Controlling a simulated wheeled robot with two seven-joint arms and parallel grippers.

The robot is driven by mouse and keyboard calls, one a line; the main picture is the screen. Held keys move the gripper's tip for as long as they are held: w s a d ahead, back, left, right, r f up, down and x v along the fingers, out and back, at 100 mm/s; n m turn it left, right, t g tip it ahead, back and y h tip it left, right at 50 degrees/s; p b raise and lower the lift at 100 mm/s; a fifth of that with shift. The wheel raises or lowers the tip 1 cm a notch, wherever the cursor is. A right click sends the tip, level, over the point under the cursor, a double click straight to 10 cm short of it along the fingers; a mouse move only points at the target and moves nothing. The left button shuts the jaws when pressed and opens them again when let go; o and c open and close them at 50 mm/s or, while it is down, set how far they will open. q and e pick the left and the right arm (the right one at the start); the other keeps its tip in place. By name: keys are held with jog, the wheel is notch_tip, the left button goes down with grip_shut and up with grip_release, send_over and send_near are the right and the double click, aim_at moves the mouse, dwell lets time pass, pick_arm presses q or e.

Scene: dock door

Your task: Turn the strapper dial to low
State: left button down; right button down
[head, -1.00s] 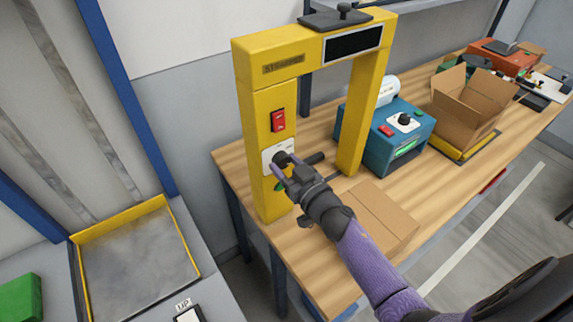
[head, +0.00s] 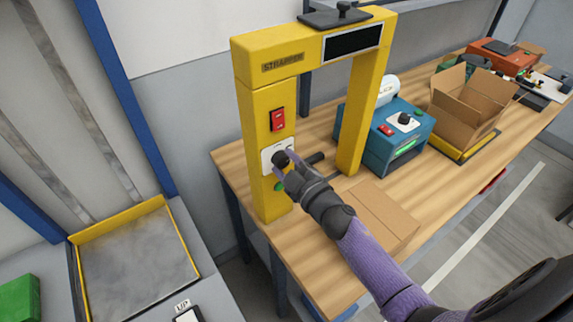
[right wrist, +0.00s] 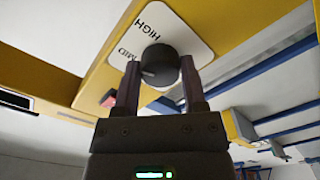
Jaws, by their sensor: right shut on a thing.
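The yellow strapper (head: 258,140) stands as an arch on the wooden table. Its black dial (head: 280,159) sits on a white label plate on the front of the left post. My left gripper is not in view.
A red switch (head: 278,119) is above the dial and a green button (head: 280,186) below it. A flat cardboard piece (head: 375,215) lies right of my right arm. A blue machine (head: 395,140) and open carton (head: 468,105) stand further right.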

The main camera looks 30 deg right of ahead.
jog(key=n, duration=0.3)
jog(key=shift+n, duration=0.4)
jog(key=n+b, duration=0.1)
jog(key=n, duration=0.2)
jog(key=shift+n, duration=0.3)
jog(key=n+b, duration=0.1)
jog(key=n, duration=0.5)
jog(key=shift+n, duration=0.3)
jog(key=shift+c, duration=0.7)
grip_release()
jog(key=shift+s, duration=0.15)
